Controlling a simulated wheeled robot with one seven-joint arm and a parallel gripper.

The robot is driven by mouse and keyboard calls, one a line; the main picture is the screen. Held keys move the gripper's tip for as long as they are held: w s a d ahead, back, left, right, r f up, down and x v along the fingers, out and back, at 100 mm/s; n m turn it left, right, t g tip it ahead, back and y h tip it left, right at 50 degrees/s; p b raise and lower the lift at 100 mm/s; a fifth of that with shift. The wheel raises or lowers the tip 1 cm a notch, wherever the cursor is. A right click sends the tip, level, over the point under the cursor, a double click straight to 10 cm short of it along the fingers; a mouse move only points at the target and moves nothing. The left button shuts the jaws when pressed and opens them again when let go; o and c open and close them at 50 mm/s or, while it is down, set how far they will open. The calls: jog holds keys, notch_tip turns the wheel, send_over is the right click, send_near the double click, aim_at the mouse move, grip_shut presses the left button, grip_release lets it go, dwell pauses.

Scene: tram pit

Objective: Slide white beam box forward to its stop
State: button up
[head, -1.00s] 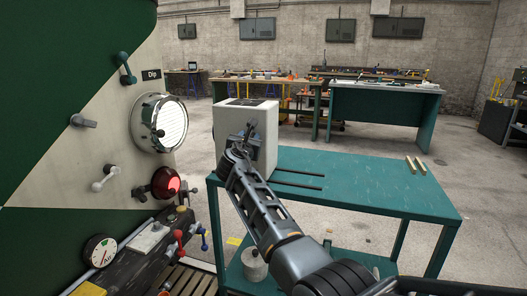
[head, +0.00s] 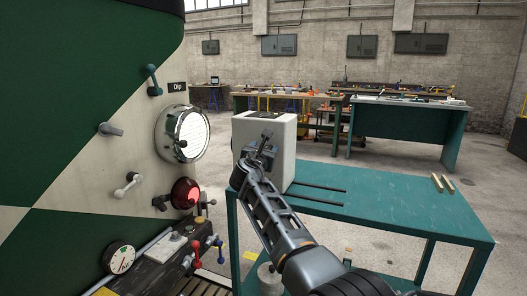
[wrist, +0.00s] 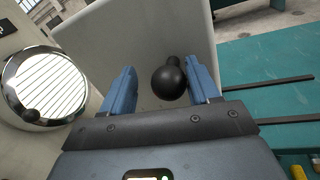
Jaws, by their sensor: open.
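The white beam box (head: 284,135) stands upright at the left end of the green table (head: 385,204), beside the round lamp. Two dark parallel rails (head: 322,188) run along the table top to its right. My gripper (head: 258,158) is in front of the box's near face. In the wrist view the box (wrist: 140,45) fills the upper middle. My gripper (wrist: 162,88) is open, its two blue fingers apart, with a round black knob (wrist: 169,82) between them, nearer the right finger. I cannot tell whether the fingers touch the box.
A green and cream panel at left carries the lit lamp (head: 182,134), a red lamp (head: 186,193), handles and a gauge (head: 119,258). Two small yellowish bars (head: 442,183) lie at the table's far right. The middle of the table top is clear.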

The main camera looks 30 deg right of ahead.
jog(key=p+v, duration=0.1)
jog(key=v, duration=0.7)
jog(key=shift+f, duration=0.1)
dwell(0.4)
